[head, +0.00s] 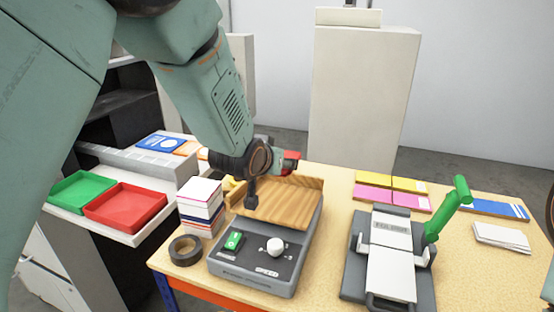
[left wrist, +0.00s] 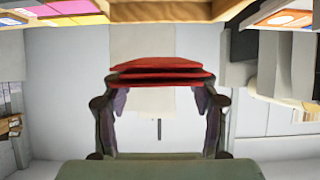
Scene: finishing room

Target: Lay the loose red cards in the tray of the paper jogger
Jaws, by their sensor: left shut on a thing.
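The paper jogger (head: 252,262) is a grey machine with a green switch and a white knob. Its wooden tray (head: 285,208) is tilted, with raised edges, and its visible floor is bare. My left gripper (head: 280,163) is over the back of the tray and shut on red cards (head: 291,155). The arm partly hides the cards in the head view. In the left wrist view the red cards (left wrist: 160,72) lie as a layered red stack between the two fingertips (left wrist: 160,88). My right gripper is not in view; only a dark part shows at the right edge.
A stack of cards (head: 200,205) and a dark tape roll (head: 186,250) stand left of the jogger. Red (head: 125,207) and green (head: 80,190) trays lie further left. A green-handled device (head: 392,262) stands right, with pink cards (head: 372,194) behind it.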

